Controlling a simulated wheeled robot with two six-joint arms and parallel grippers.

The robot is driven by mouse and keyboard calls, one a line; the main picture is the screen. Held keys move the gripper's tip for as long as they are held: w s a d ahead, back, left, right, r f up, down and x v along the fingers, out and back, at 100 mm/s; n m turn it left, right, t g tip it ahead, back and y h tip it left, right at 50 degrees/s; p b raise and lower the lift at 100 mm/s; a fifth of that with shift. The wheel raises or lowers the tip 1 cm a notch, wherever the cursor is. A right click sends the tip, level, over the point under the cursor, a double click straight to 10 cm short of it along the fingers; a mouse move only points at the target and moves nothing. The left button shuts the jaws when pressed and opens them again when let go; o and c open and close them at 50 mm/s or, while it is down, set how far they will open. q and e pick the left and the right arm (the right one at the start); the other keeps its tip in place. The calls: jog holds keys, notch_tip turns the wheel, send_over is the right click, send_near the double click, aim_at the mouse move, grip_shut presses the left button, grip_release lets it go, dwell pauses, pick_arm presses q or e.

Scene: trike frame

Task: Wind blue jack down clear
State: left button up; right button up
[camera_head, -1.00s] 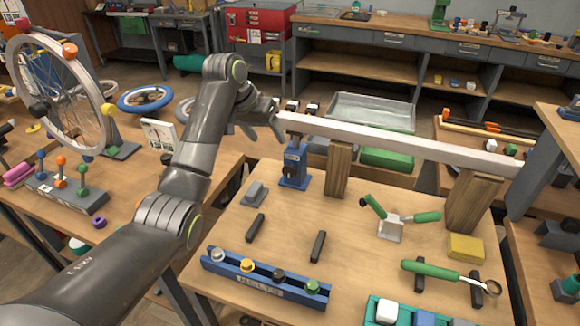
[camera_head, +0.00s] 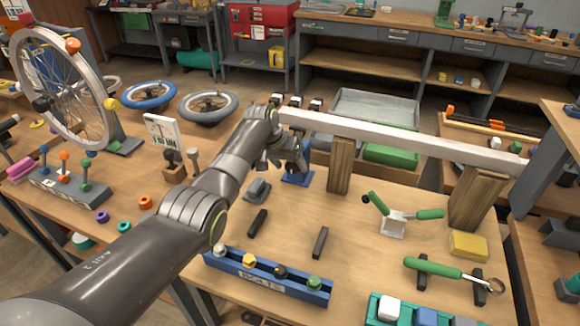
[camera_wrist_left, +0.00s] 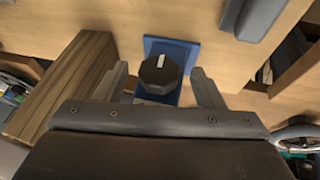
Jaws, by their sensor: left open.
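The blue jack (camera_head: 298,179) stands on the bench under the left end of a pale metal beam (camera_head: 400,136). My left gripper mostly hides it in the head view, where mainly its base shows. In the left wrist view, the jack's dark faceted knob (camera_wrist_left: 159,73) with a white mark lies between the two fingers, above its blue base (camera_wrist_left: 178,47). My left gripper (camera_head: 283,163) is open, with a finger on either side of the knob (camera_wrist_left: 160,88) and a visible gap each side. Whether the jack's top touches the beam is hidden. My right gripper is out of view.
Two wooden blocks (camera_head: 341,166) (camera_head: 476,200) stand under the beam. One stands close beside the left fingers. A grey wedge (camera_head: 257,189), dark bars (camera_head: 320,242) and a blue rack (camera_head: 265,276) lie nearer. A green-handled clamp (camera_head: 395,217) stands right.

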pick_arm(q)
jog(key=shift+w+d+f, duration=0.1)
jog(key=shift+d+f, duration=0.05)
jog(key=shift+f, duration=0.25)
jog(key=c, duration=1)
